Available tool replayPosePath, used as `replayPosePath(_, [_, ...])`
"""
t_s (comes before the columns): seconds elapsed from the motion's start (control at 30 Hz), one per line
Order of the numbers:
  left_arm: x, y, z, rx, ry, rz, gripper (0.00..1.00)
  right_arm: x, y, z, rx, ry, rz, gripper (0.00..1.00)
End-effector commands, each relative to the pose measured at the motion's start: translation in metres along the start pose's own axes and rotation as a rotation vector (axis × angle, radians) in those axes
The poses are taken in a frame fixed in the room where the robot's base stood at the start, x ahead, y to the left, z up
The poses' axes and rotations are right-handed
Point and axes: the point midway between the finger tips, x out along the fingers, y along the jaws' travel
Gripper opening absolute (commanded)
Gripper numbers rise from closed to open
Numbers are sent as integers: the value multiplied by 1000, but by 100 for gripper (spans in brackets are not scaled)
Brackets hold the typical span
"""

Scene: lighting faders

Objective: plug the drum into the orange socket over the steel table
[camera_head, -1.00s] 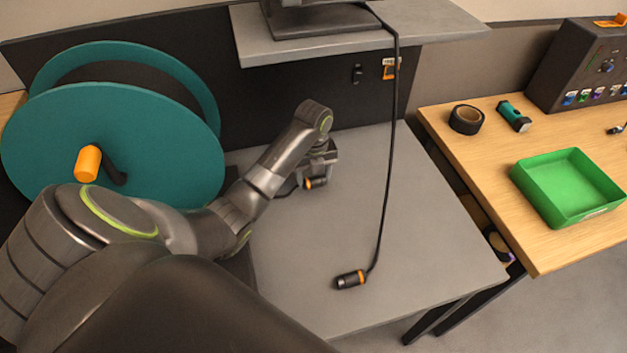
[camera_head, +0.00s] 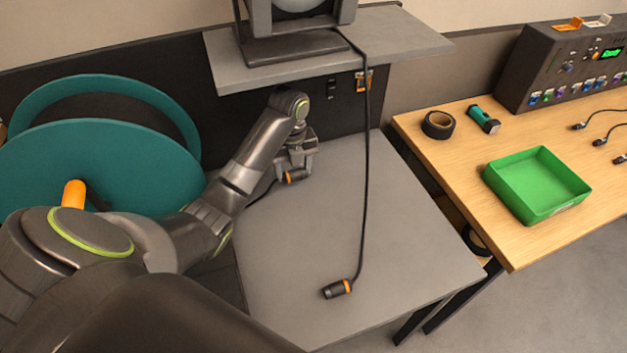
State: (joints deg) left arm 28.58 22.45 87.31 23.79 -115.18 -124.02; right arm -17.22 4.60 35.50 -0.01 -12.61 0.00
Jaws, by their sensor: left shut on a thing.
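The teal cable drum (camera_head: 100,165) with an orange handle (camera_head: 74,193) stands at the left. My left gripper (camera_head: 298,168) is shut on a black plug with an orange ring (camera_head: 294,177), held over the back of the steel table (camera_head: 310,235). A dark cable runs from this plug toward the drum, partly hidden by my arm. The orange socket (camera_head: 363,80) is on the dark back panel, above and to the right of the gripper, apart from the plug. A hanging cable partly covers it. My right gripper is out of view.
A second black and orange plug (camera_head: 337,289) lies on the table's front, its cable (camera_head: 365,180) hanging from the lamp (camera_head: 297,20) on the shelf (camera_head: 280,65). A black switch (camera_head: 331,88) sits left of the socket. A wooden table (camera_head: 460,170) bears a green tray (camera_head: 537,210).

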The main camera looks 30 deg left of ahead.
Motion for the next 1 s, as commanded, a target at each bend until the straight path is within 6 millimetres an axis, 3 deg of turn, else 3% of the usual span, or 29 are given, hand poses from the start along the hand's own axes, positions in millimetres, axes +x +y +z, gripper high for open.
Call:
replayPosePath(0.4, [47, 0, 0, 0, 2, 1, 30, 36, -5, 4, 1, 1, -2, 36])
replayPosePath(0.63, [76, 0, -2, 0, 5, 3, 30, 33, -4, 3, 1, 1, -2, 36])
replayPosePath(0.8, [91, 0, -1, 1, 3, 1, 30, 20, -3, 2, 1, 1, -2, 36])
replayPosePath(1.0, [96, 0, 0, 2, 0, 0, 30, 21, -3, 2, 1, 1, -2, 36])
